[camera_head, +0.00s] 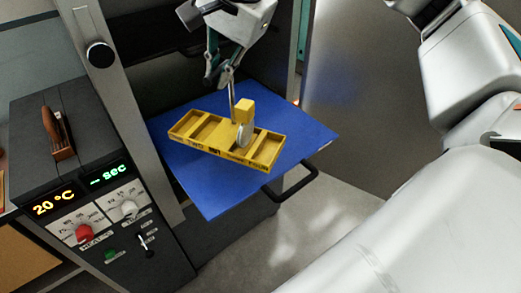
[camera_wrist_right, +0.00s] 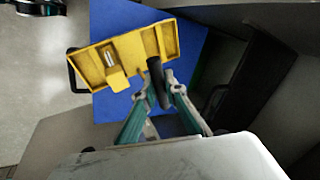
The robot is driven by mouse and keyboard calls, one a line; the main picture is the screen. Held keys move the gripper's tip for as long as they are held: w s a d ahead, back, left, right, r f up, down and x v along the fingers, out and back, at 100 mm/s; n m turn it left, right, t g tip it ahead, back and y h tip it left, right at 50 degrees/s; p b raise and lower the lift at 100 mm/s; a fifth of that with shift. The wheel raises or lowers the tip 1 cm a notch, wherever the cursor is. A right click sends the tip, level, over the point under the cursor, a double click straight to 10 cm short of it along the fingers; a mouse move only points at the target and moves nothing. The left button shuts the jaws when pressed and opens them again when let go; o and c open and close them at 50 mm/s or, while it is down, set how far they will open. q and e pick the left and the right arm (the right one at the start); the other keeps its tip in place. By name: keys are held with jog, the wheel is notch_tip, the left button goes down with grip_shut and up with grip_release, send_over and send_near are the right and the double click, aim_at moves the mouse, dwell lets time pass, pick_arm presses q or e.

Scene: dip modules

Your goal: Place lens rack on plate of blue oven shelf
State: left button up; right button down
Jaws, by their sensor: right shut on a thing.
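The lens rack (camera_head: 188,133) is a long yellow tray with compartments and dark lettering on its front side. A round pale lens and a yellow block stand near its middle. The rack is over the blue plate (camera_head: 212,196) of the oven shelf; I cannot tell whether it touches. My right gripper (camera_head: 226,80) is above the rack, with a thin upright rod between it and the rack. In the right wrist view, its fingers (camera_wrist_right: 160,88) are shut on a dark rod-like handle (camera_wrist_right: 157,80) beside the yellow rack (camera_wrist_right: 150,41). My left gripper is not in view.
A dark control box (camera_head: 110,185) with dials and lit displays stands left of the plate. A grey metal post (camera_head: 125,105) rises between them. A black handle (camera_head: 292,188) sticks out at the plate's front edge. The plate's near left part is bare.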

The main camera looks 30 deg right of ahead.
jog(key=d+r+m+h, duration=0.4)
jog(key=r+m, duration=0.5)
jog(key=shift+m+g, duration=0.5)
jog(key=shift+g, duration=0.1)
jog(key=shift+w+d+f+b, duration=0.1)
jog(key=shift+f+b, duration=0.3)
jog(key=shift+f, duration=2.75)
jog(key=shift+w+d+f+b, duration=0.15)
jog(key=shift+f+b, duration=0.25)
jog(key=shift+f, duration=2.7)
jog(key=shift+w+a+f+b, duration=0.1)
jog(key=shift+f+b, duration=0.3)
jog(key=shift+f, duration=2.75)
jog(key=c, duration=2.1)
grip_release()
jog(key=shift+f, duration=0.1)
